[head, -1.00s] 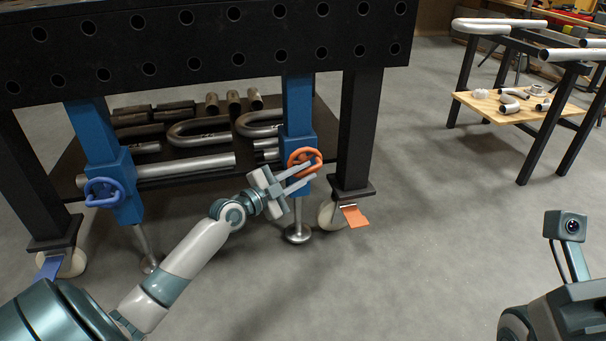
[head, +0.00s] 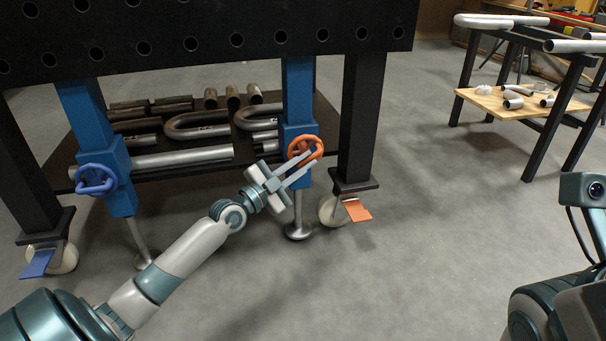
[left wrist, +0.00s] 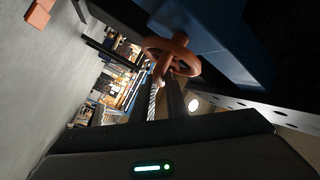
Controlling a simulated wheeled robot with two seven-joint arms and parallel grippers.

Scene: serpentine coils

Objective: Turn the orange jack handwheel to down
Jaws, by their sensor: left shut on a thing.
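The orange jack handwheel (head: 305,150) sits on the front of the right blue jack leg (head: 297,100) under the black table. My left gripper (head: 303,168) reaches it from the lower left, its two long fingers at the wheel's lower rim. In the left wrist view the handwheel (left wrist: 172,50) shows at the fingertips, and the fingers (left wrist: 163,95) are shut on part of it. The jack's round metal foot (head: 298,231) is below, at the floor. The right gripper is not in view.
A blue handwheel (head: 96,180) is on the left jack leg. Orange (head: 357,210) and blue (head: 37,263) caster pedals stick out near the table legs. Pipes lie on the shelf (head: 235,170). A rack with pipes (head: 520,100) stands at right. The floor between is clear.

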